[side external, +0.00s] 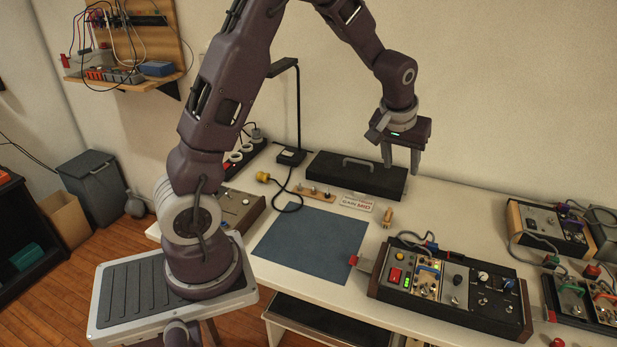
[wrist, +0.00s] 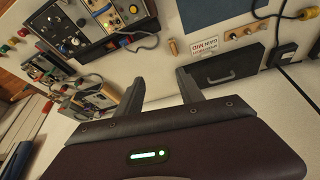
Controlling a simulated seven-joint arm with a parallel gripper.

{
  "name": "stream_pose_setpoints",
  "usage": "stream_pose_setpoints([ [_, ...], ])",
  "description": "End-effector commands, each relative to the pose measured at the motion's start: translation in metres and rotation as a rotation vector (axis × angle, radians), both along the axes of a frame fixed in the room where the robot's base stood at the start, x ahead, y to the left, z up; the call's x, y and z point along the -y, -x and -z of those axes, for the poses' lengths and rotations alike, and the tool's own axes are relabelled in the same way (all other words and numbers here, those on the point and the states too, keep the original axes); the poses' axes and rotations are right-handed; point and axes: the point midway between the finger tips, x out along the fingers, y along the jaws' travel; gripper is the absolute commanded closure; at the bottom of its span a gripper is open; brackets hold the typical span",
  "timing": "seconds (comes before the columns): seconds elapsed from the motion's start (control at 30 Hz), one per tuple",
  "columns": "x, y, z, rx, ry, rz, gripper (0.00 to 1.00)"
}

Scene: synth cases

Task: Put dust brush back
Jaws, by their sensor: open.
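A small tan wooden piece (side external: 388,217), which may be the dust brush, is on the white table right of a printed card. It also shows in the wrist view (wrist: 173,47), ahead of the fingers; its bristles cannot be made out. My gripper (side external: 401,168) is open and empty, above the back of the table near the right end of a black handled case. In the wrist view my gripper (wrist: 157,86) has its fingers spread with nothing between them. The wooden piece is apart from the fingers, lower and toward the table's front.
The black case (side external: 350,180) lies along the wall, with a wooden strip with knobs (side external: 312,192) and the card (side external: 357,203) before it. A blue mat (side external: 310,245) is clear. A synth case (side external: 450,292) stands front right, with more cabled cases (side external: 548,229) farther right.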

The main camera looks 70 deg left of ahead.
Motion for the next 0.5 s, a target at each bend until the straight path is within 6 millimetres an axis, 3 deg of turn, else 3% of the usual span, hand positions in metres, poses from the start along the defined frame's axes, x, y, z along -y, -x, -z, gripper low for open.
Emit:
stream_pose_setpoints([
  [0.03, 0.020, 0.024, -0.038, 0.021, 0.005, 0.057, 0.55],
  [0.1, 0.050, 0.069, -0.079, 0.034, 0.007, 0.155, 0.55],
  [0.2, 0.087, 0.146, -0.119, 0.055, -0.003, 0.310, 0.55],
  [0.33, 0.117, 0.234, -0.129, 0.071, -0.035, 0.483, 0.55],
  [0.4, 0.125, 0.265, -0.125, 0.077, -0.054, 0.547, 0.55],
  [0.5, 0.131, 0.289, -0.119, 0.078, -0.068, 0.597, 0.55],
])
